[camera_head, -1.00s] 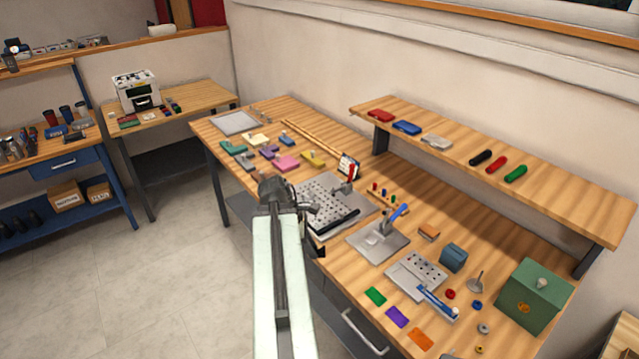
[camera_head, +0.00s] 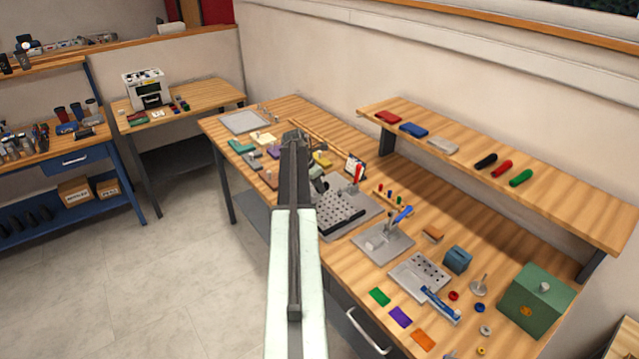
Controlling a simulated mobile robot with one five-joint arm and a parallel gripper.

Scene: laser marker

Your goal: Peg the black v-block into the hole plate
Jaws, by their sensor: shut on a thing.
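The hole plate (camera_head: 349,208) is a grey plate with a grid of dark holes, near the front edge of the bench. A black bar lies along its front side. My arm reaches up from the bottom of the view and passes just left of the plate. My gripper (camera_head: 318,186) is mostly hidden by the arm; a small dark part of it shows at the plate's left back edge. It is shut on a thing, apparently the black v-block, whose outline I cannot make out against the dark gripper.
A red-handled clamp (camera_head: 358,172) stands at the plate's back. Colored blocks lie to the left, including a yellow one (camera_head: 322,159). A blue-handled fixture (camera_head: 385,240) and a smaller holed plate (camera_head: 408,284) are at the right. A shelf (camera_head: 560,202) overhangs the bench back.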

